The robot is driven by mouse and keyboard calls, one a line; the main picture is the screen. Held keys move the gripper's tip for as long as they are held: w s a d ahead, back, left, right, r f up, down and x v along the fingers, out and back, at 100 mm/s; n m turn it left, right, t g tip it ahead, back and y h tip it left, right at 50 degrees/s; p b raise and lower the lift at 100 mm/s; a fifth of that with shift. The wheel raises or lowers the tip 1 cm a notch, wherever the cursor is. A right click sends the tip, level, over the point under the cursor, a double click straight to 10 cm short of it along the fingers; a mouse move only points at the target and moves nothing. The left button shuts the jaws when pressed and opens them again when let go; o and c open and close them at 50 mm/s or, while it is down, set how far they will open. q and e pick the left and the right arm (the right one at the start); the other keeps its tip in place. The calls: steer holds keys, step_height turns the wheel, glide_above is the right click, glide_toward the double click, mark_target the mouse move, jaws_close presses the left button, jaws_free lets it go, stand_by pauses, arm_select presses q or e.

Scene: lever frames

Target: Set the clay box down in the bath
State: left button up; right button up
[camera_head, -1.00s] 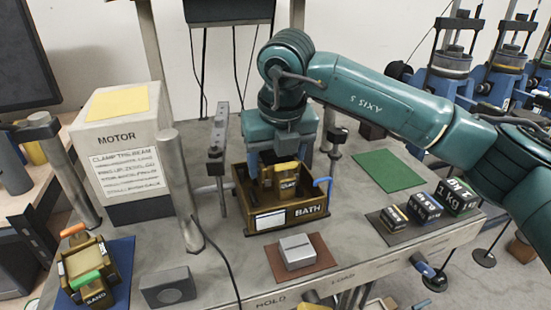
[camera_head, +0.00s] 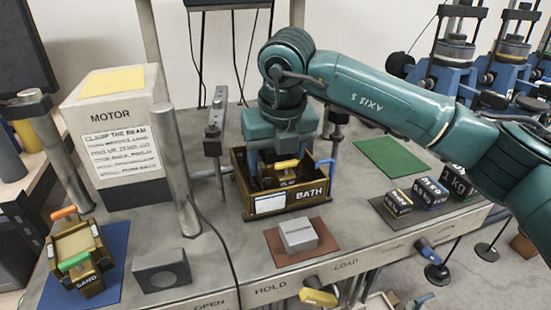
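The bath (camera_head: 311,193) is an open brown box with its name on the front wall, standing mid-table. The clay box (camera_head: 287,183), with a yellow handle (camera_head: 286,164), is inside it, low and partly hidden by the front wall. I cannot see whether its base touches the bath floor. My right gripper (camera_head: 280,159) points down into the bath at the clay box. Its fingers are partly hidden, so whether they grip the box is unclear. My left gripper is not in view.
A sand box (camera_head: 82,243) sits on a blue mat at left. A grey block (camera_head: 298,235) lies on a brown mat in front of the bath. Weights (camera_head: 430,193) stand at right beside a bare green mat (camera_head: 391,162). Posts (camera_head: 175,170) and the motor box (camera_head: 118,130) stand left of the bath.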

steer(key=shift+s+f, duration=0.1)
steer(key=shift+f, duration=0.2)
steer(key=o, duration=1.3)
steer(key=shift+d, duration=0.1)
steer(key=shift+f, duration=0.15)
steer(key=v, duration=1.4)
steer(key=shift+a, duration=0.4)
